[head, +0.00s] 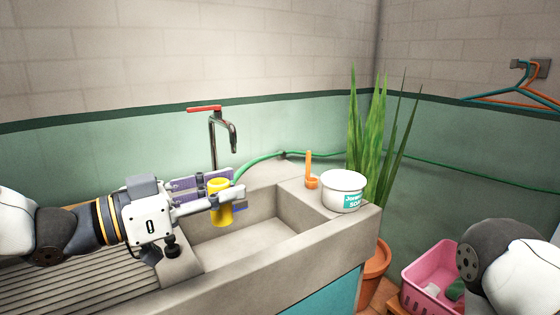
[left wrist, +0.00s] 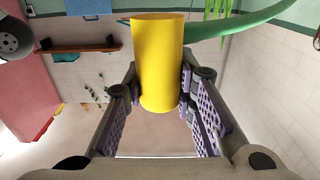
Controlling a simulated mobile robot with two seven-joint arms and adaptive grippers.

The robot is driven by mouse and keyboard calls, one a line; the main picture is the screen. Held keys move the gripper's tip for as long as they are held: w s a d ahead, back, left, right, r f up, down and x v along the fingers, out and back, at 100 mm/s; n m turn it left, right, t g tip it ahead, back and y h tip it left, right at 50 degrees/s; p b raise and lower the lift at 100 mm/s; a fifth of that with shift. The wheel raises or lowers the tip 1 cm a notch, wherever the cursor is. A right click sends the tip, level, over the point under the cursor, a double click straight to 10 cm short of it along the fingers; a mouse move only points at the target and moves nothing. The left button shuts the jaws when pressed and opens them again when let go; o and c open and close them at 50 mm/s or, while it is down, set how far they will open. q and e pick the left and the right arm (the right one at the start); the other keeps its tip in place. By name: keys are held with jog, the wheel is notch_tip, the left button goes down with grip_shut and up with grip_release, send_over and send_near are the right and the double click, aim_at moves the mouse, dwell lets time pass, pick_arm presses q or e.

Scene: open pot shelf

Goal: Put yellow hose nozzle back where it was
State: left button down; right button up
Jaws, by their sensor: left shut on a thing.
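The yellow hose nozzle (head: 220,205) is held in my left gripper (head: 222,196) above the left part of the sink basin. In the left wrist view the nozzle (left wrist: 158,62) stands between the two purple-padded fingers of my left gripper (left wrist: 160,95). A green hose (head: 262,160) runs from near the nozzle along the back of the sink to the right wall. The hose (left wrist: 240,27) also passes behind the nozzle in the left wrist view. My right arm shows at the lower right, but its gripper is out of view.
The concrete sink (head: 330,222) has a red-handled faucet (head: 215,135) behind my left gripper. A white soap tub (head: 343,192) and an orange scoop (head: 310,180) stand on its right ledge. A potted plant (head: 372,140) and a pink basket (head: 430,275) are farther right.

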pick_arm(q)
jog(key=s+a+f, duration=0.4)
jog(key=s+f, duration=0.1)
jog(key=f, duration=0.4)
jog(key=s+a+f, duration=0.5)
jog(key=f, duration=0.4)
jog(key=shift+s+t, duration=0.25)
jog(key=shift+t, duration=0.05)
jog(key=shift+f, duration=0.1)
